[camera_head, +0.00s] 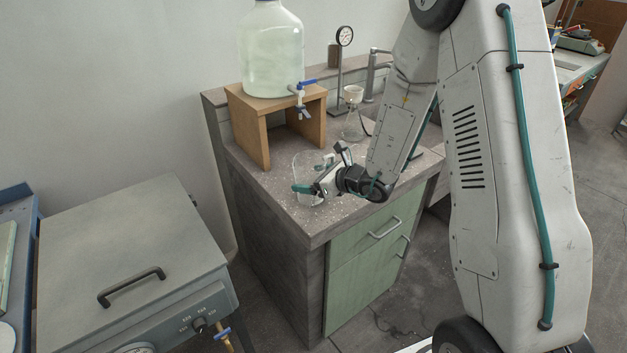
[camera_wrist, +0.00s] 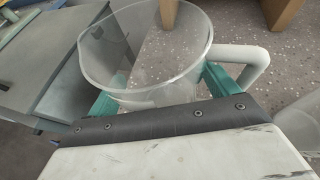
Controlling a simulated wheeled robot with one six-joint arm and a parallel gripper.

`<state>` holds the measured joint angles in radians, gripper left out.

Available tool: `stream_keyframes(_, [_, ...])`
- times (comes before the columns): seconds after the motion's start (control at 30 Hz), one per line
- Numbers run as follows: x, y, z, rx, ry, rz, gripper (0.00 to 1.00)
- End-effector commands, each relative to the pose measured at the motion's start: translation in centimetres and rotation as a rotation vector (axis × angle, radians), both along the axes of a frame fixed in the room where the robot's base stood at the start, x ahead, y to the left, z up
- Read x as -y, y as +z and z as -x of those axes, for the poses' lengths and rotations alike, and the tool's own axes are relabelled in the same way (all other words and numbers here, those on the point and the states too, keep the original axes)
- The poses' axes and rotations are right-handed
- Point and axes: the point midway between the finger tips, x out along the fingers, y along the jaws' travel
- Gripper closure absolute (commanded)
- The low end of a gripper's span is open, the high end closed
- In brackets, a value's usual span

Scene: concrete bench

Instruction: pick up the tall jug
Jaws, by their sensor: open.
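The tall jug (camera_head: 307,163) is clear glass and stands upright on the speckled bench top, partly hidden by my gripper. In the wrist view the jug (camera_wrist: 140,55) shows its wide rim, spout at the left and pale handle at the right. My gripper (camera_head: 316,177) is at the jug, low and from the right. In the wrist view the teal fingers of my gripper (camera_wrist: 160,92) are apart, one on each side of the jug. The handle lies just beyond the right finger. I cannot tell whether either finger touches the glass.
A wooden stand (camera_head: 250,124) holding a large bottle (camera_head: 271,50) with a blue-handled tap is behind the jug. A conical flask (camera_head: 354,127) with a funnel, a gauge stand (camera_head: 341,70) and a metal faucet (camera_head: 371,75) are farther back. A grey lidded unit (camera_head: 130,240) is at left.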

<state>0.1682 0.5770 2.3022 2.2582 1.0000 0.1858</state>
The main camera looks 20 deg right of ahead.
Motion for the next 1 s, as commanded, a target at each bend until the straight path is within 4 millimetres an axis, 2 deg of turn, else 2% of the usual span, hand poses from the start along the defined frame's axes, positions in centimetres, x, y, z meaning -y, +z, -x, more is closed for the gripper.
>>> stream_keyframes(0.1, [-0.1,0.0,0.0,0.0,0.001,0.0,0.14])
stream_keyframes(0.23, [-0.1,0.0,0.0,0.0,0.001,0.0,0.49])
stream_keyframes(0.67, [-0.1,0.5,0.0,0.001,0.001,-0.001,0.49])
stream_keyframes(0.97, [-0.1,3.9,0.0,0.005,0.003,-0.002,0.49])
stream_keyframes(1.0, [0.8,3.7,0.4,0.001,-0.001,-0.001,0.49])
